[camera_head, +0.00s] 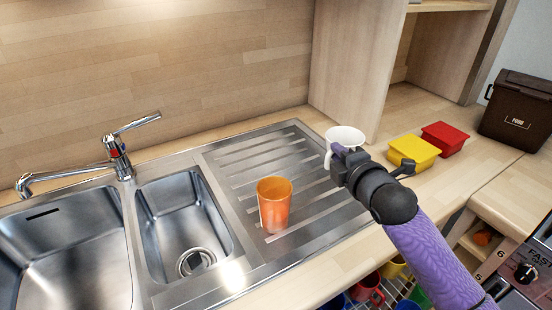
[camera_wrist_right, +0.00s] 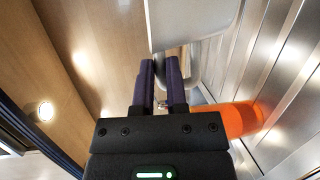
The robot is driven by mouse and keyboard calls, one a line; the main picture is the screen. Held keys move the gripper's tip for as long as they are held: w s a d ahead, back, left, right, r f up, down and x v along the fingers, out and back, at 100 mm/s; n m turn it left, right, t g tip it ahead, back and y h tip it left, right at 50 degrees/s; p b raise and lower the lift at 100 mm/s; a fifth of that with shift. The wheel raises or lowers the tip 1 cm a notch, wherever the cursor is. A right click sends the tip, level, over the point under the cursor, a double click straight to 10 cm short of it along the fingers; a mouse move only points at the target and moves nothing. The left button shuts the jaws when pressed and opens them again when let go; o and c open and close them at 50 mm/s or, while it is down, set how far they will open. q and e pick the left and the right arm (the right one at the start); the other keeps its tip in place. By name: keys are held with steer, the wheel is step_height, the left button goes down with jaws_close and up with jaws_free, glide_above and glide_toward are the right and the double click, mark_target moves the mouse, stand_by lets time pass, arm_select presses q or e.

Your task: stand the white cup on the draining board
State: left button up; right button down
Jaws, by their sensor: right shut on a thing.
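The white cup (camera_head: 346,135) is over the right side of the steel draining board (camera_head: 285,147) and looks upright. My right gripper (camera_head: 343,162) is shut on it from the near side; the wrist view shows the two fingers (camera_wrist_right: 160,85) closed at the handle of the cup (camera_wrist_right: 190,22). I cannot tell whether the cup's base touches the board, because the gripper hides its lower part. My left gripper is not in view.
An orange cup (camera_head: 275,203) stands on the board's near left part, left of my right gripper. The sink basins (camera_head: 188,222) and tap (camera_head: 118,152) are further left. Yellow (camera_head: 414,152) and red (camera_head: 445,138) tubs and a brown food bin (camera_head: 518,108) stand right on the worktop.

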step_height(320, 180, down, 10)
steer(key=b, duration=0.3)
steer(key=shift+w+b, duration=0.15)
steer(key=shift+b, duration=0.25)
steer(key=shift+r, duration=0.1)
steer(key=c, duration=0.7)
jaws_free()
steer(key=shift+o, duration=0.2)
